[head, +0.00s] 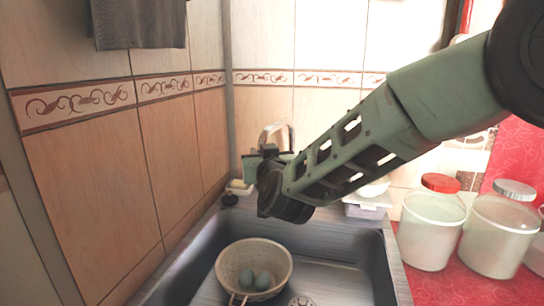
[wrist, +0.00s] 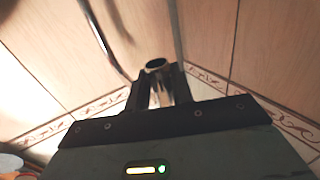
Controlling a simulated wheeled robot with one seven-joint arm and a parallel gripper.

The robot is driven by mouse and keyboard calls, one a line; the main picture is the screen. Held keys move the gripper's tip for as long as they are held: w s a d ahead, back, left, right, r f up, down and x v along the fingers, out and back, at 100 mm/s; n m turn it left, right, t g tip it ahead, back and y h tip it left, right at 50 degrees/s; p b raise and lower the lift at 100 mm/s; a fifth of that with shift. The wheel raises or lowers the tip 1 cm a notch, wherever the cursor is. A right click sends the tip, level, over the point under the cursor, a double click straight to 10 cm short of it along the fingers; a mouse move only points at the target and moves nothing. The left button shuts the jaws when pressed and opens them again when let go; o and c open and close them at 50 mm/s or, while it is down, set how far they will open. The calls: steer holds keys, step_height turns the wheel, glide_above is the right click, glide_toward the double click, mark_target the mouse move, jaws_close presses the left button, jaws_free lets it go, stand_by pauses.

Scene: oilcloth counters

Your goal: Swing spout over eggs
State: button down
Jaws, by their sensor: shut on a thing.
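The curved metal spout (head: 279,127) rises at the back of the sink. In the wrist view its thin curved pipe (wrist: 101,35) runs down from the top left. My gripper (head: 268,150) is at the spout, partly hidden by my arm. In the wrist view my gripper (wrist: 160,90) is shut on a round metal pipe end of the spout, between the dark fingers. Two blue-green eggs (head: 262,280) lie in a cream strainer bowl (head: 226,268) in the sink, in front of and below my gripper.
The metal sink (head: 335,283) has a drain beside the bowl. Tiled walls stand close at the left and back. White jars, one red-lidded (head: 433,228), stand on the red counter (head: 455,287) at right. A grey cloth (head: 140,22) hangs at upper left.

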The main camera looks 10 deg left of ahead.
steer(key=shift+a+r, duration=0.35)
steer(key=shift+r, duration=0.25)
steer(key=c, duration=1.3)
jaws_free()
steer(key=shift+s+d+f, duration=0.1)
steer(key=shift+f, duration=0.1)
steer(key=shift+s+d, duration=0.15)
steer(key=shift+s, duration=0.15)
steer(key=b+v, duration=0.2)
steer(key=v, duration=1.4)
steer(key=shift+s+d, duration=0.2)
steer(key=shift+s, duration=0.1)
